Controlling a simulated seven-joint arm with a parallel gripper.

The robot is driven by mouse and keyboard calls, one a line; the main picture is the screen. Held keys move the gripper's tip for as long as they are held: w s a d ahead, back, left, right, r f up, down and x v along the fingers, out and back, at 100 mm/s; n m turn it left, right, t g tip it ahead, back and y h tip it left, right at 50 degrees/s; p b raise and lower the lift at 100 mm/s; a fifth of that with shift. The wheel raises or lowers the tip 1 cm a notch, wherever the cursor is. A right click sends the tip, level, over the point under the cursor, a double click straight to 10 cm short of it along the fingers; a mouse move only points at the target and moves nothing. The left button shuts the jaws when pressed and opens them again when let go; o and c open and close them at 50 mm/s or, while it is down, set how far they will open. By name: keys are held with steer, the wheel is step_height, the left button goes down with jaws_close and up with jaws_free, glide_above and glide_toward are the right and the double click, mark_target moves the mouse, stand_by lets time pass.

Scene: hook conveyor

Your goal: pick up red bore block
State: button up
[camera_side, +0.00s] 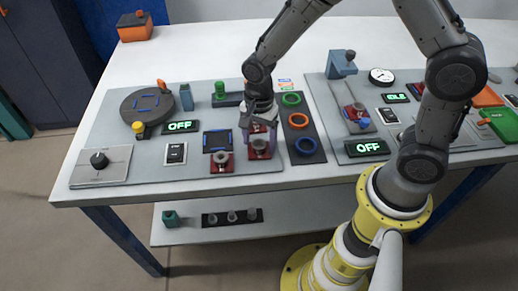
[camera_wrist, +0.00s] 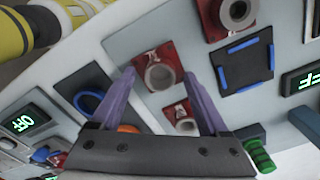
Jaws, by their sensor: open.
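Red bore blocks, each with a grey ring on top, are on the left grey panel. One (camera_side: 221,162) sits in front of the blue-marked square; it also shows at the top of the wrist view (camera_wrist: 232,17). A second (camera_side: 260,151) sits to its right; in the wrist view (camera_wrist: 160,72) it appears between the purple fingertips. A third, smaller one (camera_wrist: 181,117) shows between the fingers and is mostly hidden by my gripper in the side view. My gripper (camera_side: 258,132) is open and empty, pointing down over these blocks. Its height above them is unclear.
A dark strip with green, orange and blue rings (camera_side: 306,146) is close on the right. The blue-marked dark square (camera_side: 216,141) is on the left. A round dark turntable (camera_side: 147,105) is farther left.

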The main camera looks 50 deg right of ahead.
steer(key=shift+f, duration=0.15)
jaws_close()
stand_by(0.4)
